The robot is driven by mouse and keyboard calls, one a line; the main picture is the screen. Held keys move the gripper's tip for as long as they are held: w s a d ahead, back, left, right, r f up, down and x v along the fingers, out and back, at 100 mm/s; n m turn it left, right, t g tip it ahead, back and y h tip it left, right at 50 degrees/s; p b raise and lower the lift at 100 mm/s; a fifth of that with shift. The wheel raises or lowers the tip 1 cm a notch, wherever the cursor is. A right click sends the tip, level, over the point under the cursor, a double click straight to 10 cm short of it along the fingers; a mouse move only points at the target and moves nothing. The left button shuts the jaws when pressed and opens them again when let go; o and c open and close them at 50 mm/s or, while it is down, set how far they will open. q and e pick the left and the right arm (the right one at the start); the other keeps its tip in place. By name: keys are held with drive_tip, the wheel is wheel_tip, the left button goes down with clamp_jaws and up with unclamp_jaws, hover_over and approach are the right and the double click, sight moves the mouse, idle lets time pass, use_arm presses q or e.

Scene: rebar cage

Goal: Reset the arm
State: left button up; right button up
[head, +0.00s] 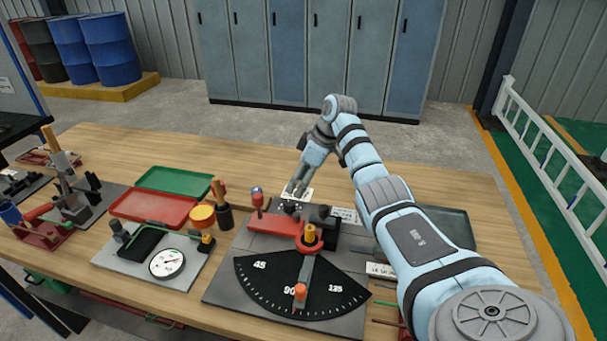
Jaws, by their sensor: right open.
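My right arm, light blue with black bands, reaches in from the lower right and bends over the table. My right gripper (289,203) points down at the back of a bending jig, its jaws open. Its fingertips are close to the jig's upper block; whether they touch it I cannot tell. The jig has a dark angle plate (262,288) marked 45, 90 and 135. Its lever (306,272) has an orange knob and points toward the front, near the 90 mark. My left gripper is not in view.
On the wooden table (130,150) stand a green tray (173,181), a red tray (127,207), a dial gauge (167,263), and a clamp tool (75,190) at left. A grey tray (450,225) lies behind my right arm. Lockers stand behind.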

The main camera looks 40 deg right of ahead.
drive_tip(key=shift+v, duration=1.95)
